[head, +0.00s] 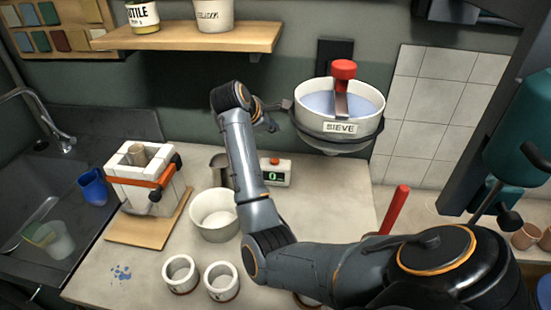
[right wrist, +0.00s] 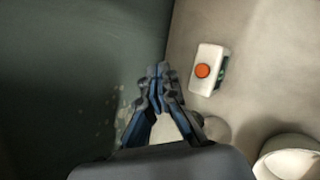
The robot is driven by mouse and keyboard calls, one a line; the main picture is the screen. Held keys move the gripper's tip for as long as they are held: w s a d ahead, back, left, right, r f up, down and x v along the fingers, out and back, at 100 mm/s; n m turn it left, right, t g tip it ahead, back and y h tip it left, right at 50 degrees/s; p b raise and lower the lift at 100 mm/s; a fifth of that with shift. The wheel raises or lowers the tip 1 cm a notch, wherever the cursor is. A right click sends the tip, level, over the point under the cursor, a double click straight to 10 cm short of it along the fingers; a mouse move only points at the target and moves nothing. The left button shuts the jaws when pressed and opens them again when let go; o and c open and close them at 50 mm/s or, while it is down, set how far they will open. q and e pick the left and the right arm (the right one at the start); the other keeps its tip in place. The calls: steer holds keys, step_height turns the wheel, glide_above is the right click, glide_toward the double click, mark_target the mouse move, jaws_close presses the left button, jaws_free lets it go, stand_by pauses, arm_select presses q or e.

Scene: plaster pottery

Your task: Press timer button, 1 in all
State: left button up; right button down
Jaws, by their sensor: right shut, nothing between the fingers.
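The timer (head: 277,179) is a small white box on the bench near the back wall, with a green display reading 0. Its round red button (head: 274,161) is on top; the button also shows in the right wrist view (right wrist: 202,71). My right gripper (head: 271,122) is shut and empty, raised near the back wall. In the right wrist view its fingertips (right wrist: 159,70) appear left of the timer (right wrist: 207,60), apart from it. My left gripper is not in view.
A white sieve (head: 341,128) with a red knob hangs on the wall to the right. A white bowl (head: 215,227), a dark metal cup (head: 219,168) and a strapped plaster mould (head: 143,190) stand left of the timer. Two small white cups (head: 181,289) are in front.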

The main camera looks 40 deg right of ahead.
steer(key=b, duration=0.4)
glide_above(273, 162)
step_height(273, 162, down, 8)
steer(key=shift+d+r, duration=0.1)
steer(key=shift+d, duration=0.05)
steer(key=shift+f, duration=0.55)
steer(key=shift+b, duration=0.35)
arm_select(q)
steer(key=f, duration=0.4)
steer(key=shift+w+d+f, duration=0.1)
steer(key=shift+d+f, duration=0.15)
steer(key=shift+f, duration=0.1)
arm_select(e)
steer(key=shift+f, duration=0.1)
arm_select(q)
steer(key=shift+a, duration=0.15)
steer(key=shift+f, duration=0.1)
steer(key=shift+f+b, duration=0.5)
steer(key=shift+b, duration=0.1)
arm_select(e)
steer(key=shift+f, duration=0.35)
